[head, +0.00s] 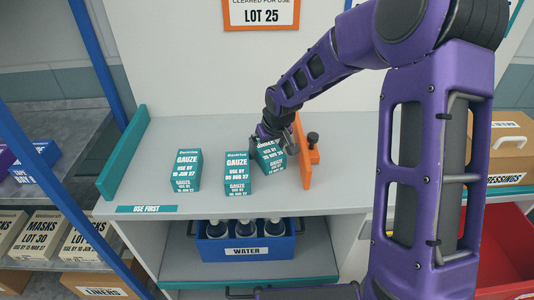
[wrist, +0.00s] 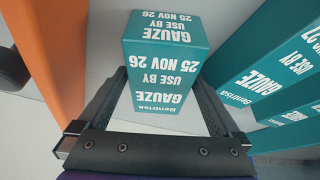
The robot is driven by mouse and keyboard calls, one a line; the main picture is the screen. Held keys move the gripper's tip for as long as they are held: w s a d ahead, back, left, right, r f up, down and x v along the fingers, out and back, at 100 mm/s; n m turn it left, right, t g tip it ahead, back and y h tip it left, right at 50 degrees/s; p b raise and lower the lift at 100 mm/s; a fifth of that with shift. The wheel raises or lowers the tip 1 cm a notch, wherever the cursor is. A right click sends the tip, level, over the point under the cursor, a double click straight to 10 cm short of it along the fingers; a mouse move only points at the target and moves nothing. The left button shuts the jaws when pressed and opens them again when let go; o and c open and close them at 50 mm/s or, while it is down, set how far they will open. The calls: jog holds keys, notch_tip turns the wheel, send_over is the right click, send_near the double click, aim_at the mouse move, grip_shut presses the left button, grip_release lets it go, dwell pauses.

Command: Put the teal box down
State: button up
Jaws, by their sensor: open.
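The teal box (head: 270,154), a gauze carton, stands on the grey shelf top (head: 210,203), just left of an orange upright stop (head: 305,155). In the wrist view the teal box (wrist: 162,62) reads "USE BY 25 NOV 26" and sits between my fingers. My gripper (wrist: 163,88) is open, with one finger on each side of the box. In the head view my gripper (head: 272,134) is at the top of the box and hides part of it. Whether a finger touches the box, I cannot tell.
Two similar gauze cartons stand to the left, a near one (head: 237,173) and a farther one (head: 187,170). A teal side rail (head: 124,155) bounds the shelf's left end. A "USE FIRST" label (head: 147,209) is on the front edge. A blue water crate (head: 247,250) is below.

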jog(key=c, duration=1.3)
jog(key=shift+c, duration=1)
jog(key=shift+r, duration=0.1)
